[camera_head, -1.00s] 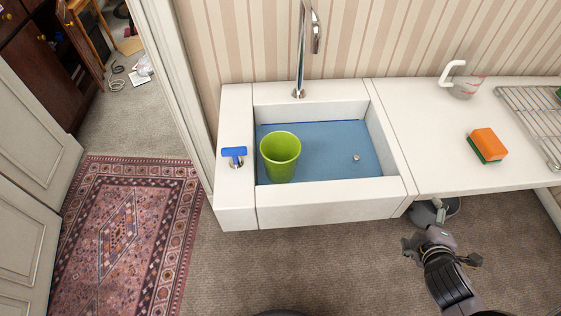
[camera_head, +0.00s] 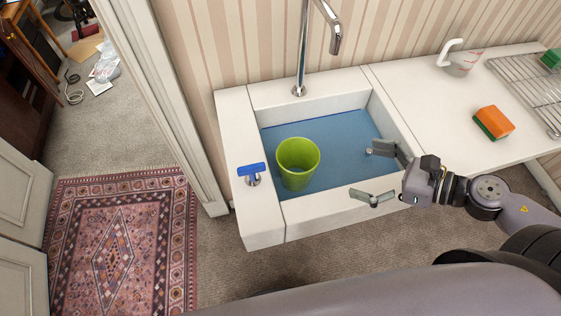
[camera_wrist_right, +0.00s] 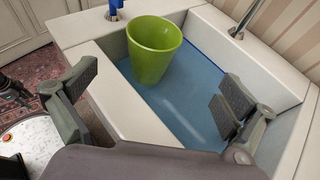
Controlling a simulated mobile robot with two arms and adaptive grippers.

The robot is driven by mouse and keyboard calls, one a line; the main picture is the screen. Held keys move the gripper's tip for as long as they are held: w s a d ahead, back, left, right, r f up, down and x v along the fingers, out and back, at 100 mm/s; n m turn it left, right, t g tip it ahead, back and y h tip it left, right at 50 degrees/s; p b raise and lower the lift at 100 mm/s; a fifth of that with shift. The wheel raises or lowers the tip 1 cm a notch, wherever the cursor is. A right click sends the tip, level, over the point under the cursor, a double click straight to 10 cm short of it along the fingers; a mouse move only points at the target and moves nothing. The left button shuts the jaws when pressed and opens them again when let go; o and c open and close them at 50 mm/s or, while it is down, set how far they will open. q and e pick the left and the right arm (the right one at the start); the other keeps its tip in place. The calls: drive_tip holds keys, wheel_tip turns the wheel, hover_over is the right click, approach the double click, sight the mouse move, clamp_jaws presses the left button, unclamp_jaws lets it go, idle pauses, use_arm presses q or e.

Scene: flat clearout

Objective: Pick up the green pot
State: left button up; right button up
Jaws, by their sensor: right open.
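The green pot (camera_head: 298,163) stands upright in the sink, on its blue bottom, towards the left side. It is open at the top and looks empty. In the right wrist view the green pot (camera_wrist_right: 153,50) is ahead, between and beyond the two fingers. My right gripper (camera_head: 371,174) is open and empty at the right front of the sink, apart from the pot. It also shows in the right wrist view (camera_wrist_right: 150,97), with one finger outside the front wall and one over the basin. My left gripper is not in view.
The white sink (camera_head: 335,207) has raised walls around the pot. A tap (camera_head: 301,60) rises behind it and a blue handle (camera_head: 251,170) is at its left. On the counter are an orange and green sponge (camera_head: 494,122), a measuring jug (camera_head: 462,62) and a wire rack (camera_head: 525,90).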

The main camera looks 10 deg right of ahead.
sight(316, 162)
drive_tip(key=shift+a+f+n, duration=0.25)
drive_tip(key=shift+n, duration=0.05)
drive_tip(key=shift+a+f, duration=0.1)
drive_tip(key=shift+a, duration=0.05)
drive_tip(key=p+x, duration=0.4)
drive_tip(key=x, duration=0.7)
drive_tip(key=shift+a+p, duration=0.1)
drive_tip(key=shift+p, duration=0.2)
drive_tip(key=p+x, duration=0.1)
drive_tip(key=x, duration=0.1)
drive_tip(key=p+x, duration=0.1)
drive_tip(key=x, duration=0.1)
drive_tip(key=shift+a+r+p, duration=0.2)
drive_tip(key=shift+p, duration=0.15)
drive_tip(key=shift+w+a+f, duration=0.2)
drive_tip(key=shift+a+f, duration=0.1)
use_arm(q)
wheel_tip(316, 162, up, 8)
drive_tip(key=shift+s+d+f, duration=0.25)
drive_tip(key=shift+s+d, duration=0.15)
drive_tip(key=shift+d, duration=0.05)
